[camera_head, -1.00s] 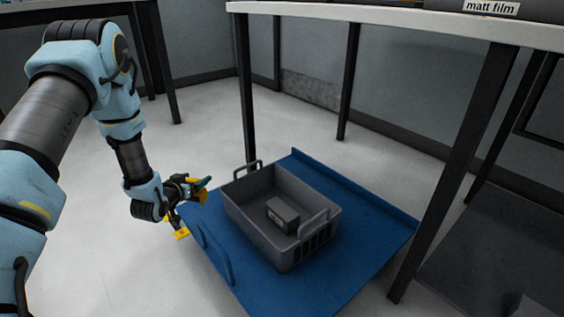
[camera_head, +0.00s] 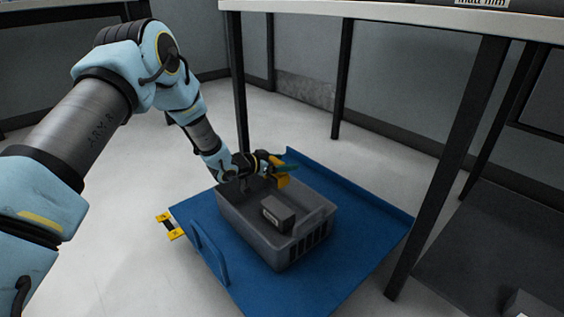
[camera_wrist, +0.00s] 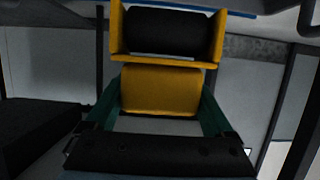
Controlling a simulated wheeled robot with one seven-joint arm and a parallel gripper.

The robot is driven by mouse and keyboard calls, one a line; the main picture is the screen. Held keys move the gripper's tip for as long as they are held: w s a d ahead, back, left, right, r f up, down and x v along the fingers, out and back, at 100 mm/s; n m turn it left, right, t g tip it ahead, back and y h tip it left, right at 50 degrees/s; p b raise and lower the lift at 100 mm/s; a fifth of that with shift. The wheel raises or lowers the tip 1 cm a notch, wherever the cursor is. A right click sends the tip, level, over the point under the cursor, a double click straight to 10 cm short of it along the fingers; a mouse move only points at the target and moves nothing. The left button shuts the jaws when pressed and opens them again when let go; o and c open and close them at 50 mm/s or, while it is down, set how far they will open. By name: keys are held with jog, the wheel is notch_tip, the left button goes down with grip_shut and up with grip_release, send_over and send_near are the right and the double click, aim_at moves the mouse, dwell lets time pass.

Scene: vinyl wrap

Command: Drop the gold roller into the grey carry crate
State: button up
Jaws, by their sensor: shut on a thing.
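The gold roller (camera_head: 281,181) is held in my gripper (camera_head: 279,167) above the far part of the grey carry crate. In the wrist view its gold block (camera_wrist: 161,91) sits between the two green fingers, with a gold frame and black cylinder (camera_wrist: 165,32) beyond it. The grey carry crate (camera_head: 262,240) stands on a blue platform, and a dark grey box (camera_head: 278,213) lies inside it. My arm hides the crate's far left rim and handle. In the head view the roller is small and partly covered by the fingers.
The blue platform (camera_head: 345,262) has a raised handle (camera_head: 208,250) at its near left. A yellow-and-black item (camera_head: 171,226) is at its left edge. A table with a white top (camera_head: 400,18) and dark legs (camera_head: 456,150) stands behind and right. Pale floor is clear at left.

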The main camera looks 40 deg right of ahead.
aim_at(282, 174)
notch_tip(282, 174, down, 5)
jog(key=b, duration=0.3)
jog(key=shift+r, duration=0.15)
jog(key=o, duration=1.2)
jog(key=shift+a, duration=0.1)
jog(key=p+v, duration=0.3)
jog(key=v, duration=0.7)
jog(key=shift+a+p, duration=0.3)
jog(key=shift+p, duration=0.05)
jog(key=shift+w+r, duration=0.1)
jog(key=shift+r, duration=0.05)
